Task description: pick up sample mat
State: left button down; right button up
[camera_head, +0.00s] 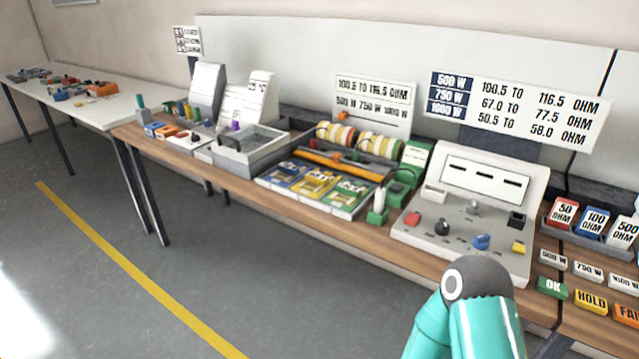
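No thing is plainly marked as the sample mat, and I cannot tell which one it is. Flat pads or packs with blue, yellow and green labels (313,186) lie side by side at the front of the wooden bench (375,226). They sit in front of an orange bar (340,164) and striped rolls (358,140). Neither of my grippers is in view. A teal link of one of my arms rises at the bottom, right of centre, in front of the bench.
A tester panel (463,210) with knobs stands right of the pads. A grey metal tray (245,150) stands to their left. OHM cards (594,221) and OK, HOLD and FAIL blocks (590,301) are at far right. A white table (105,108) stands at left. The floor in front is clear.

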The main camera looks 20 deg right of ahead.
aim_at(316, 182)
jog(key=u, duration=0.05)
jog(key=i, duration=0.9)
jog(key=z, duration=0.05)
